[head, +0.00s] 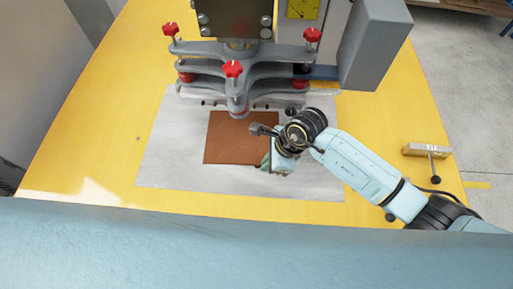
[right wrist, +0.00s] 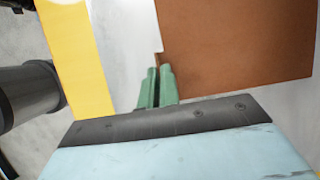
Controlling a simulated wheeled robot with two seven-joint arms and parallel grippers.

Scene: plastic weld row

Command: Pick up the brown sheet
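The brown sheet (head: 229,140) lies flat on the pale metal plate (head: 163,150) below the press. In the right wrist view the sheet (right wrist: 240,38) fills the upper right. My right gripper (head: 265,163) is at the sheet's near right part in the head view and hides that corner. In the right wrist view its two green fingers (right wrist: 157,77) are close together, with their tips at the sheet's edge. I see no part of the sheet held between them; whether the tips touch it is unclear. My left gripper is in neither view.
The press with red knobs (head: 232,69) stands right behind the sheet, its arms overhanging the plate. The table's left side is clear.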

